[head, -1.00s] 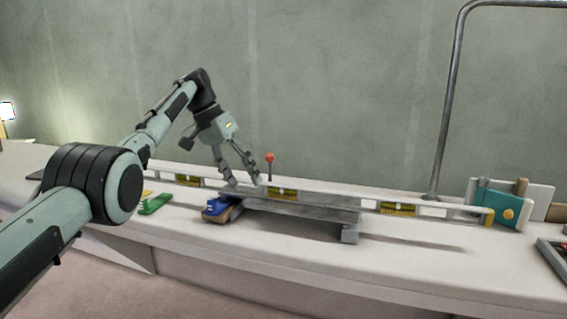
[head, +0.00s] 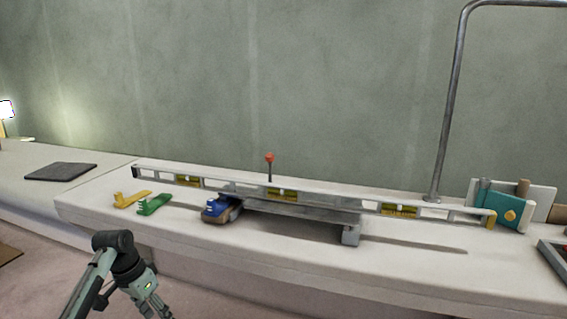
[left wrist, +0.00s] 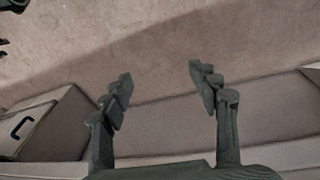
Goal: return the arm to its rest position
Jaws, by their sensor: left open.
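My left arm is folded low at the bottom left of the head view, in front of the bench. Its gripper (head: 160,312) points down there, and its fingertips are partly cut off by the frame edge. In the left wrist view the left gripper (left wrist: 160,90) is open and empty, with carpeted floor and the bench's front face beyond its fingers. My right gripper is not in view.
A long spirit level (head: 335,199) lies across a grey beam (head: 300,210) on the white bench (head: 400,268). A blue tool (head: 217,208) and green (head: 154,204) and yellow (head: 128,200) pieces lie left. A metal pipe (head: 448,110) rises at the right.

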